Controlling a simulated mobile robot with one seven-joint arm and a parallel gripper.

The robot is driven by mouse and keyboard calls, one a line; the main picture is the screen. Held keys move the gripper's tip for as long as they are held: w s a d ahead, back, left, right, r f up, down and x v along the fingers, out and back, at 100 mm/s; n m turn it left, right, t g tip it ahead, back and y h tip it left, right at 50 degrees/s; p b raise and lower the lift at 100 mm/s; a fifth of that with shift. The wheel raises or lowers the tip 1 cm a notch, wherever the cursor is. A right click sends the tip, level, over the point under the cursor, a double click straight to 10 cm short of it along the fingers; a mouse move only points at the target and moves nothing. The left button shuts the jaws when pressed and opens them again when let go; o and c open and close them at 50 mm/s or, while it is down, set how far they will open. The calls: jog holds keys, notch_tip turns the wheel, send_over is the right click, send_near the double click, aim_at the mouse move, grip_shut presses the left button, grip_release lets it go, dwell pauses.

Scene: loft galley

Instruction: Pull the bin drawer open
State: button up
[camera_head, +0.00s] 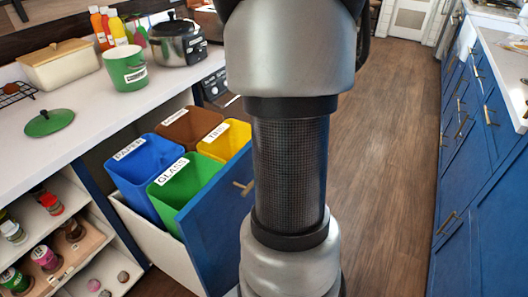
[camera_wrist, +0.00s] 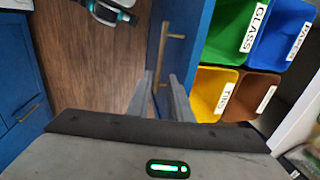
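The bin drawer stands out from the counter, its blue front (camera_head: 215,235) well clear of the cabinet. It holds a blue bin marked PAPER (camera_head: 140,170), a green bin marked GLASS (camera_head: 185,195), a yellow bin (camera_head: 235,140) and a brown bin (camera_head: 190,122). The drawer's brass handle (camera_head: 243,187) shows partly beside my arm, and also in the wrist view (camera_wrist: 175,37). My gripper (camera_wrist: 160,76) is open in the wrist view, with its fingers apart near one end of the handle. I cannot tell whether they touch it. In the head view my arm hides the gripper.
The white counter (camera_head: 75,100) above carries a green pot (camera_head: 126,68), a cream box (camera_head: 60,65) and a pressure cooker (camera_head: 178,40). Open shelves with jars (camera_head: 45,258) are at left. Blue cabinets (camera_head: 485,190) line the right. The wood floor (camera_head: 385,150) between is clear.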

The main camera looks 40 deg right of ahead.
jog(key=r, duration=0.2)
jog(key=s+r+p, duration=0.1)
jog(key=r, duration=0.2)
jog(key=shift+d+r, duration=0.2)
jog(key=shift+r, duration=0.1)
